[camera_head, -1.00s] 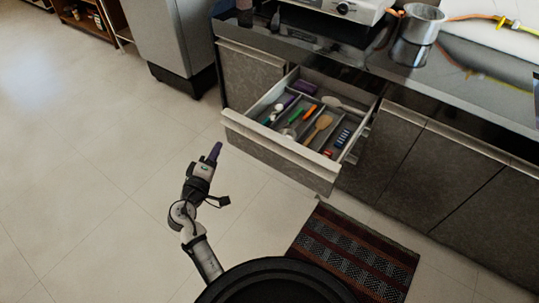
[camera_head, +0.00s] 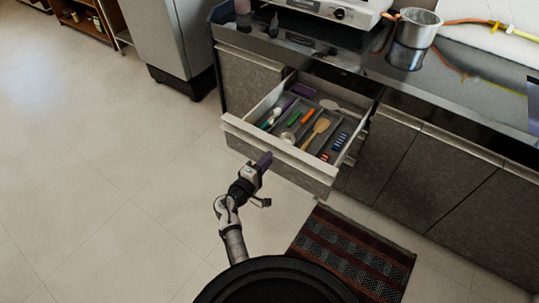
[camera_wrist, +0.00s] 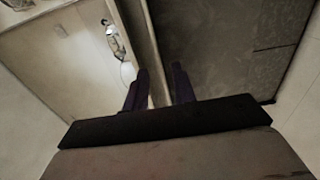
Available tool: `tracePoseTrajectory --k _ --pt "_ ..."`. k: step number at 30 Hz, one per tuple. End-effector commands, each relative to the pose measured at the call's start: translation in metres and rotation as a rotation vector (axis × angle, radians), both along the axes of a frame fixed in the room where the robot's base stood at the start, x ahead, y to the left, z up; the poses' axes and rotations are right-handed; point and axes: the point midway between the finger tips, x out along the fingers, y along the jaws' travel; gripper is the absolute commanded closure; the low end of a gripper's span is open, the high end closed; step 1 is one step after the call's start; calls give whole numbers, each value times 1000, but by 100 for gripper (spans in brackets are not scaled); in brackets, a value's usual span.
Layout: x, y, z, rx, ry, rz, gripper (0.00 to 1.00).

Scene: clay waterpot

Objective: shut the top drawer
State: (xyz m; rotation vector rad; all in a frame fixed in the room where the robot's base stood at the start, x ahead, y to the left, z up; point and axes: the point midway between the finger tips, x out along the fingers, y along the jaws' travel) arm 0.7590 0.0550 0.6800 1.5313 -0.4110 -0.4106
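The top drawer (camera_head: 280,150) is pulled out from the dark grey cabinet in the head view, with a pale rim and a dark stone-like front. It holds several utensils, among them a wooden spoon (camera_head: 316,133) and an orange-handled tool (camera_head: 308,116). My gripper (camera_head: 264,160) has purple fingers and is in front of the drawer's front panel, near its middle.
A striped mat (camera_head: 350,255) lies on the floor right of my arm. A metal pot (camera_head: 412,38) and a white appliance (camera_head: 335,12) stand on the dark counter (camera_head: 455,115). Closed cabinet doors (camera_head: 430,170) are to the right. The tiled floor at left is clear.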

Motion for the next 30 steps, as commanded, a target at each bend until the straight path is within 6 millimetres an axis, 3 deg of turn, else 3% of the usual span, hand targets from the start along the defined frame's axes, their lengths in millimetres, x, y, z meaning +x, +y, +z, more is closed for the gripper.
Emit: tracePoseTrajectory --k 6,15,21,30 --pt "16 -9 0 0 0 0 73" --pt "17 -10 0 1 1 1 73" --pt "17 -10 0 0 0 1 100" --pt "17 -10 0 1 1 1 100"
